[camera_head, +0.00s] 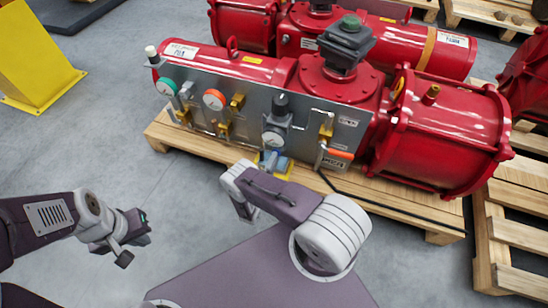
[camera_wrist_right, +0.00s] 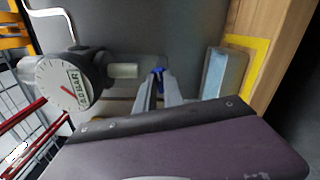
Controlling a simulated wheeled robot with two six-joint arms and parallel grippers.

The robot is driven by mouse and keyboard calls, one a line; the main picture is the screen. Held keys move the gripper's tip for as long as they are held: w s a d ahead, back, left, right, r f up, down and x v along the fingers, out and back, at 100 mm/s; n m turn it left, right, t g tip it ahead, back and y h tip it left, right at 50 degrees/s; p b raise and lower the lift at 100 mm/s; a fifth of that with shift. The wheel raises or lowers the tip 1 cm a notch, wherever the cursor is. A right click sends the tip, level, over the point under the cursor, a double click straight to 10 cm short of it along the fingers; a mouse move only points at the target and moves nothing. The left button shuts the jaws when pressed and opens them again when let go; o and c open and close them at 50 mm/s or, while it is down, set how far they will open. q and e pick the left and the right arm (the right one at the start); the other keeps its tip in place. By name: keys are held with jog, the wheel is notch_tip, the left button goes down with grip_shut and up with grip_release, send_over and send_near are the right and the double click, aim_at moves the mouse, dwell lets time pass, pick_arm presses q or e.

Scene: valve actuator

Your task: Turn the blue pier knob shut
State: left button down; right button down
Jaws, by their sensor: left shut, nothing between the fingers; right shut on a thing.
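The blue knob (camera_wrist_right: 158,71) shows as a small bright blue piece at the fingertips in the right wrist view, mostly hidden by the fingers. My right gripper (camera_wrist_right: 159,84) is shut on it. In the head view my right forearm covers most of this gripper, low at the front of the grey panel (camera_head: 325,128). My left gripper (camera_head: 128,238) is shut and empty over open floor at the left, well apart from the panel.
A gauge (camera_wrist_right: 68,82) stands close left of the right fingers, and a pale blue block (camera_wrist_right: 225,72) on a yellow patch to the right. Red actuator cylinders (camera_head: 440,130) rest on a wooden pallet (camera_head: 190,140). A yellow stand (camera_head: 35,55) is at the far left.

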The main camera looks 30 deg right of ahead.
jog(key=shift+m+p, duration=0.5)
jog(key=shift+m, duration=0.8)
jog(key=shift+f, duration=0.1)
jog(key=c, duration=1.5)
grip_release()
jog(key=shift+o, duration=0.2)
jog(key=p+v, duration=0.2)
jog(key=v, duration=0.7)
jog(key=shift+p, duration=0.4)
jog(key=shift+s, duration=0.1)
